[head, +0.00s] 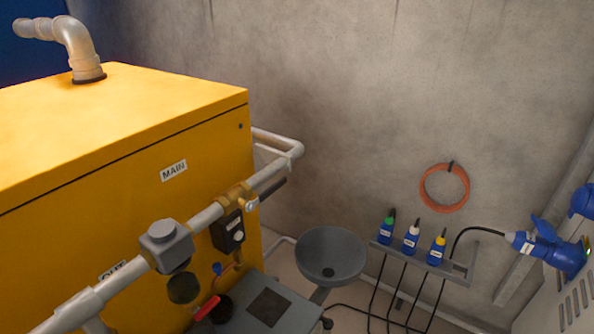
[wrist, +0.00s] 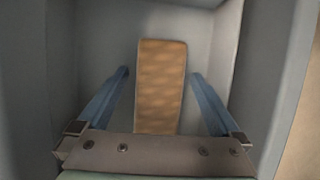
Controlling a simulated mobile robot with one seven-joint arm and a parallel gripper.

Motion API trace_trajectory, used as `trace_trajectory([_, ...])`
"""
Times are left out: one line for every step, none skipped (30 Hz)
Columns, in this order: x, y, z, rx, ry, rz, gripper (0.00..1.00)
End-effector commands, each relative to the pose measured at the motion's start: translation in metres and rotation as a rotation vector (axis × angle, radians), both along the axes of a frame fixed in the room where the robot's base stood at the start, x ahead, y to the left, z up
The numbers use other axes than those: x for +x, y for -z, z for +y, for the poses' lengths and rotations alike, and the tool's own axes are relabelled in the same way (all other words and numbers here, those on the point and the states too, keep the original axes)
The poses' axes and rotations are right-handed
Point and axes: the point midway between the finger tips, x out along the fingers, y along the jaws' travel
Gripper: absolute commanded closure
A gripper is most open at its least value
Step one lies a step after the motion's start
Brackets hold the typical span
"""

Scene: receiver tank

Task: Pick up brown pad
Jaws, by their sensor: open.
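The brown pad (wrist: 161,92) shows in the wrist view as an upright-looking long strip with a mottled tan face and a thin grey edge. It lies within a grey, box-like recess. My gripper (wrist: 160,73) is open, with one blue finger to the left of the pad and the other to the right. A gap shows between each finger and the pad in the picture; how deep the fingers reach is hard to tell. The pad's near end is hidden behind my gripper's body. I make out neither the pad nor my gripper in the head view.
Grey walls (wrist: 232,60) rise close around the fingers in the wrist view. The head view shows a yellow tank (head: 120,150), pipes, a grey round bowl (head: 331,257), a rack (head: 455,270) with several blue bottles, an orange hose coil (head: 444,207) and hanging black cables.

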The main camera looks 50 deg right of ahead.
Motion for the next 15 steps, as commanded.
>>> trace_trajectory([0.0001, 0.0006, 0.0000, 0.000, 0.000, 0.000, 0.00])
trace_trajectory([0.0001, 0.0011, 0.0000, 0.000, 0.000, 0.000, 0.00])
trace_trajectory([0.0001, 0.0016, 0.0000, 0.000, 0.000, 0.000, 0.00])
trace_trajectory([0.0001, 0.0020, -0.0001, 0.000, 0.000, 0.000, 0.00])
trace_trajectory([0.0001, 0.0024, 0.0000, 0.000, 0.000, 0.000, 0.00])
trace_trajectory([0.0001, 0.0028, -0.0001, 0.000, 0.000, 0.000, 0.00])
trace_trajectory([0.0001, 0.0031, -0.0001, 0.000, 0.000, 0.000, 0.00])
trace_trajectory([0.0001, 0.0030, 0.0000, 0.000, 0.001, 0.000, 0.06])
trace_trajectory([0.0001, 0.0030, 0.0000, 0.000, 0.001, 0.000, 0.13])
trace_trajectory([0.0001, 0.0030, 0.0000, 0.000, 0.000, 0.000, 0.18])
trace_trajectory([0.0001, 0.0030, 0.0000, 0.000, 0.000, 0.000, 0.23])
trace_trajectory([0.0001, 0.0030, 0.0000, 0.000, 0.000, 0.000, 0.31])
trace_trajectory([0.0001, 0.0030, 0.0000, 0.000, 0.000, 0.000, 0.36])
trace_trajectory([0.0001, 0.0030, 0.0000, 0.000, 0.000, 0.000, 0.42])
trace_trajectory([0.0001, 0.0030, 0.0000, 0.000, 0.000, 0.000, 0.49])
